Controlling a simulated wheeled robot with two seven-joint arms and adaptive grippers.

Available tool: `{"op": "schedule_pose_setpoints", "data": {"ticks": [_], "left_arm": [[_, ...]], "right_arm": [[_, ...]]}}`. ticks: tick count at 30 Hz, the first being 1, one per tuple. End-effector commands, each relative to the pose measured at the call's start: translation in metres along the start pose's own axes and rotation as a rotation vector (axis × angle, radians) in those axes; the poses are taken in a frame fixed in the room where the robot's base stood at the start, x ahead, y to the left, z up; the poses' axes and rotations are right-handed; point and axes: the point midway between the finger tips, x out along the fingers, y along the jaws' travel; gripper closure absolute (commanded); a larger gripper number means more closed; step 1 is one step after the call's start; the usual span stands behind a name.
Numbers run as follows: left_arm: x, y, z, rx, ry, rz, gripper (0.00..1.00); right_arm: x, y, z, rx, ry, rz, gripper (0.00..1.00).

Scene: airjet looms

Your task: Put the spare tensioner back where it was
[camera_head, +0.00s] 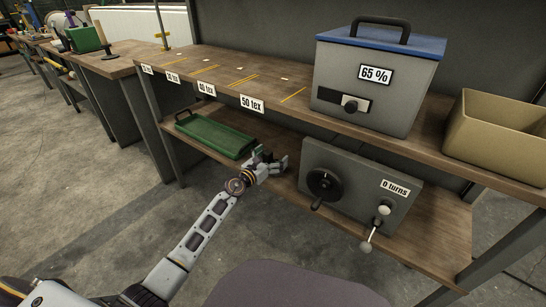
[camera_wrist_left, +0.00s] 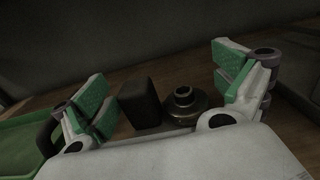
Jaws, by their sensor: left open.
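A dark round metal piece with a raised ring on top (camera_wrist_left: 183,103), which looks like the spare tensioner, sits on the wooden lower shelf in the left wrist view. A black block (camera_wrist_left: 140,103) stands just left of it; I cannot tell if the two are joined. My left gripper (camera_head: 270,160) reaches over the lower shelf between the green tray (camera_head: 215,136) and the grey crank box (camera_head: 352,190). In the left wrist view its green-padded fingers (camera_wrist_left: 165,95) are spread wide, with both dark pieces ahead between them and nothing gripped. My right gripper is out of view.
The green tray lies close left of the gripper and the crank box, labelled "0 turns", close right. The upper shelf (camera_head: 215,72) hangs above, carrying tex labels, a blue-lidded "65 %" box (camera_head: 378,80) and a tan bin (camera_head: 500,138).

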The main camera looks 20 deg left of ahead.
Motion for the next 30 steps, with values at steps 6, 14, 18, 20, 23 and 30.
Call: {"op": "schedule_pose_setpoints", "data": {"ticks": [6, 14, 18, 20, 23, 30], "left_arm": [[-0.016, 0.001, -0.001, 0.001, 0.003, 0.001, 0.03], [-0.040, 0.001, -0.001, 0.001, 0.003, 0.001, 0.03], [-0.053, 0.001, -0.001, 0.001, 0.002, 0.001, 0.03], [-0.058, 0.001, -0.001, 0.001, 0.002, 0.000, 0.03], [-0.067, 0.001, -0.001, 0.001, 0.002, 0.000, 0.03], [-0.088, 0.000, -0.001, 0.001, 0.002, 0.000, 0.03]], "right_arm": [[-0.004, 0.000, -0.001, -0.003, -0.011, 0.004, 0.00], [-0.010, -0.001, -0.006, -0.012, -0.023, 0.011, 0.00], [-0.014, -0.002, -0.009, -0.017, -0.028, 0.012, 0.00], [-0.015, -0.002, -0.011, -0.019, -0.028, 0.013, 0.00], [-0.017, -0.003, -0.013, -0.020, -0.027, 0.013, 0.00], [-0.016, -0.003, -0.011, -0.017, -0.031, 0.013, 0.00]]}}
